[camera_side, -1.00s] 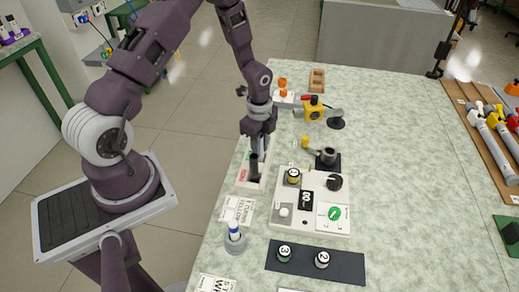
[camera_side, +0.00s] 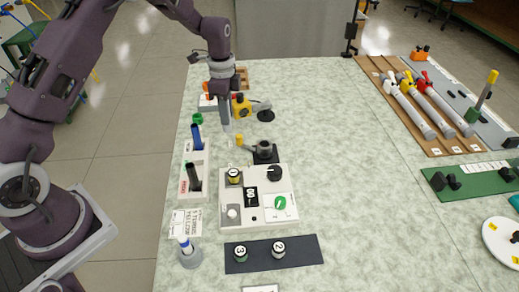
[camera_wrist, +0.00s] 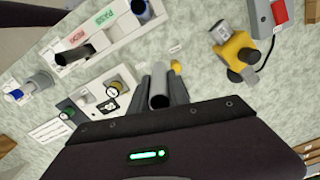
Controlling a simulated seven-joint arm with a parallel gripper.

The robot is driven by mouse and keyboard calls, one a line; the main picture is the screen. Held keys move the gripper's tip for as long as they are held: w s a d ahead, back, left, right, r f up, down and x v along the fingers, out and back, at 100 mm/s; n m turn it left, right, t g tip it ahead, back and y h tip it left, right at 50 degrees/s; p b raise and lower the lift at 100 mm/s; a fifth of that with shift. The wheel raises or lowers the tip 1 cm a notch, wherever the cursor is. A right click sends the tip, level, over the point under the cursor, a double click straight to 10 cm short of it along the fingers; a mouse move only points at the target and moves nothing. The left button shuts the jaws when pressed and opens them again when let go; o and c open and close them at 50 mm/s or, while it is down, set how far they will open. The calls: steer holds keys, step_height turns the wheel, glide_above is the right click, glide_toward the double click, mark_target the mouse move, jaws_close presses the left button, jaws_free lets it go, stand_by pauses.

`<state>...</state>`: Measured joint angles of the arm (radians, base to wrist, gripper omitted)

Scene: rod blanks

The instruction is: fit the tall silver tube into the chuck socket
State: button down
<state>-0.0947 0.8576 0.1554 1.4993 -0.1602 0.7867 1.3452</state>
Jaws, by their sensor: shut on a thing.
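In the wrist view a silver tube (camera_wrist: 159,100) stands between the fingers of my gripper (camera_wrist: 161,84), its round open end facing the camera. My gripper (camera_side: 226,112) is shut on it. In the side view the gripper is to the right of the white rack, over the table, and the tube is hard to make out below the fingers. A dark grey cylinder on a black base (camera_side: 264,151), which looks like the chuck socket, stands right of and nearer the camera than the gripper. The tube is apart from it. In the wrist view I cannot make the socket out.
The white rack (camera_side: 188,187) holds a black tube (camera_side: 194,177) and a blue tube (camera_side: 196,136). A small yellow peg (camera_side: 239,140) and a yellow device (camera_side: 241,106) are close to the gripper. A white panel (camera_side: 266,211) with knobs lies in front. The table's right middle is clear.

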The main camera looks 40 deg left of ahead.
steer(key=w+d+r, duration=0.2)
steer(key=w+d, duration=0.4)
steer(key=d, duration=0.3)
steer(key=shift+m, duration=0.4)
steer(key=f, duration=1)
steer(key=shift+w, duration=0.3)
steer(key=c, duration=1.2)
jaws_free()
steer(key=shift+c, duration=0.2)
step_height(320, 180, up, 12)
